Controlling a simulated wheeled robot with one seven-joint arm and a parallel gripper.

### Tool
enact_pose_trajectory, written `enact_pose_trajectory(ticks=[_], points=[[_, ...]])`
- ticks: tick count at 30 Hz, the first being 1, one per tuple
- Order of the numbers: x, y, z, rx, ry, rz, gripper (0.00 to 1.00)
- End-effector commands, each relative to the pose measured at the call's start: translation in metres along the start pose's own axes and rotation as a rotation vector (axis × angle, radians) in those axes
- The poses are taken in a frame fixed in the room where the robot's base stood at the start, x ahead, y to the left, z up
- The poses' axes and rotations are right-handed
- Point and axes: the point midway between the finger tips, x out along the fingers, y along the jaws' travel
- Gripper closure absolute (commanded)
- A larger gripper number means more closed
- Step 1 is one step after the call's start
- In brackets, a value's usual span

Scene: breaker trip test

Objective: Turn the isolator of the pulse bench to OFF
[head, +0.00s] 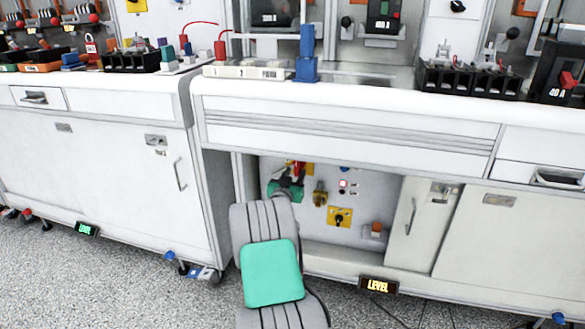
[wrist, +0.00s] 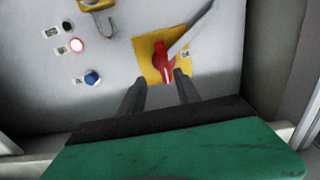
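The isolator is a red rotary handle (wrist: 163,64) on a yellow plate (wrist: 148,66), set in the grey panel of the open recess under the bench. A grey metal bar (wrist: 192,32) slants away beside the handle. In the head view the red and yellow isolator (head: 298,167) shows at the recess's upper left, partly hidden by my arm. My gripper (wrist: 159,84) is open. Its two dark fingers point at the isolator, with the red handle seen between and just beyond their tips. I cannot tell if they touch it. The handle's position marks are not readable.
A brass padlock-like piece (head: 320,195), a blue button (wrist: 92,78) and a lit white button (wrist: 77,45) sit near the isolator. A second yellow plate with a black knob (head: 340,217) is lower. A cabinet door (head: 418,222) stands to the right of the recess.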

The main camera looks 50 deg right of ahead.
Motion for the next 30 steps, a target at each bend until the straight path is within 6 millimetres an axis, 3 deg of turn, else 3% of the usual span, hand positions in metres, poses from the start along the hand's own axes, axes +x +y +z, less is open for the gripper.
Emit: enact_pose_trajectory(ticks=[9, 18, 30], points=[[0.051, -0.008, 0.003, 0.0, 0.001, -0.01, 0.61], [0.057, -0.006, 0.001, -0.001, -0.001, -0.008, 0.61], [0.057, -0.005, 0.001, -0.001, -0.001, -0.007, 0.94]])
